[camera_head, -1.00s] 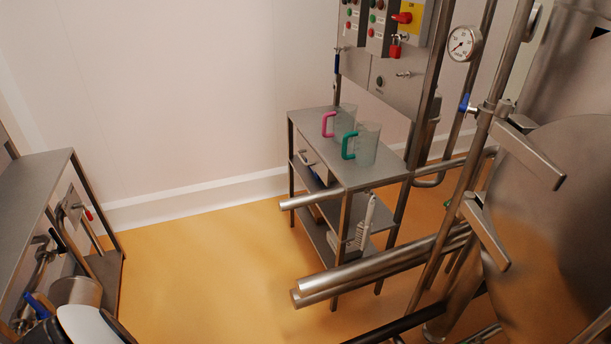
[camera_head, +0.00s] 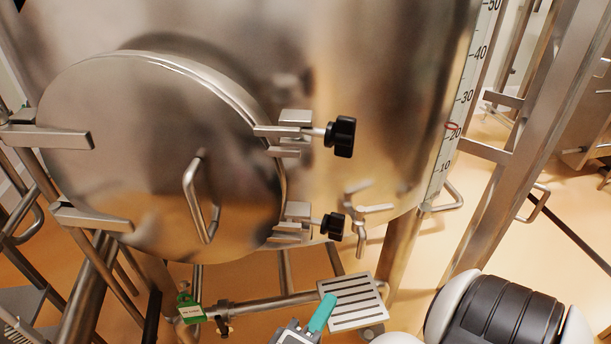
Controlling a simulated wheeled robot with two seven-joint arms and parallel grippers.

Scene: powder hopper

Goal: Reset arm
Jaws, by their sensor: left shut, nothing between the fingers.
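My left gripper (camera_head: 321,314) shows at the bottom edge, below the tank, with its teal fingers together and nothing between them. Only its front part is in view; the rest is cut off by the frame. The slotted metal step plate (camera_head: 352,302) shows just behind and right of the fingers; I cannot tell whether they touch it. A black and white link of my own body fills the lower right corner. My right gripper is not in view.
A large steel tank (camera_head: 370,90) fills the middle. Its round door (camera_head: 120,150) is closed, with a bar handle (camera_head: 197,200) and black knobs (camera_head: 340,137). A green tag (camera_head: 190,308) hangs on a pipe below. A level scale (camera_head: 462,100) and steel frame post (camera_head: 520,150) stand right.

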